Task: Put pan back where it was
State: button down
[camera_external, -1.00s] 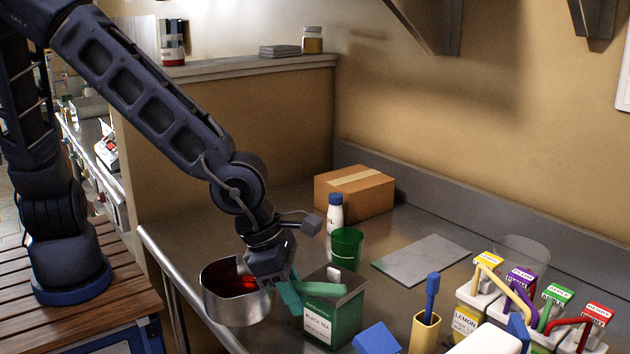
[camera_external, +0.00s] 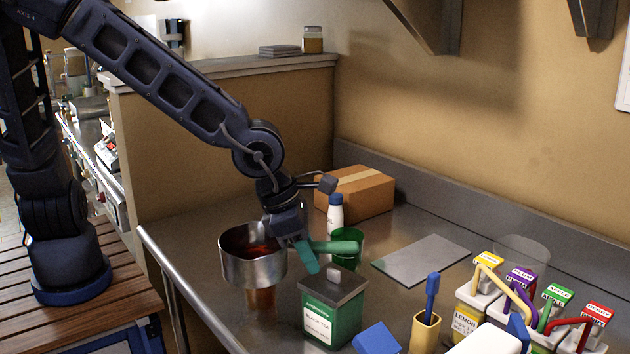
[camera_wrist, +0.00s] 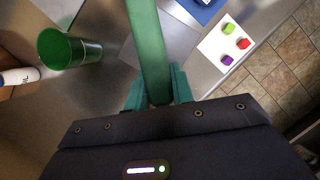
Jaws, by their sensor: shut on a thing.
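The pan (camera_external: 252,265) is a round metal pot with a green handle (camera_external: 337,247) and something dark red inside. It looks raised above the steel counter, roughly level. My gripper (camera_external: 308,252), with teal fingers, is shut on the handle. The handle also runs up between the fingers in the wrist view (camera_wrist: 148,45), where the pot itself is out of sight. A brownish patch (camera_external: 261,298) shows right under the pan; I cannot tell whether it is an object or a reflection.
The black tea box (camera_external: 333,318) stands close in front of the handle. A green cup (camera_external: 348,240), white bottle (camera_external: 335,212) and cardboard box (camera_external: 355,194) stand behind. A flat grey plate (camera_external: 422,258) lies bare to the right. Lemon and other containers (camera_external: 468,322) crowd the front right.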

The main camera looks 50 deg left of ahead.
jog(key=w+a+r+n+y, duration=0.1)
jog(key=w+a+r+n, duration=0.1)
jog(key=w+a, duration=0.85)
jog(key=w+a+r+n, duration=0.2)
jog(key=w+a, duration=0.7)
jog(key=a, duration=0.3)
jog(key=w+a+r+n+t+y, duration=0.15)
jog(key=w+a, duration=0.25)
jog(key=a, duration=0.9)
jog(key=w+a+r+n+g, duration=0.1)
jog(key=w+a+n, duration=0.15)
jog(key=a, duration=1.15)
jog(key=shift+m+t, duration=0.25)
jog(key=shift+m, duration=0.05)
jog(key=shift+w+d+f, duration=0.1)
jog(key=shift+w+f, duration=0.1)
jog(key=shift+f, duration=4.85)
jog(key=shift+w+f, duration=0.2)
jog(key=shift+f, duration=4.8)
jog(key=shift+f, duration=0.15)
jog(key=c, duration=1.2)
grip_release()
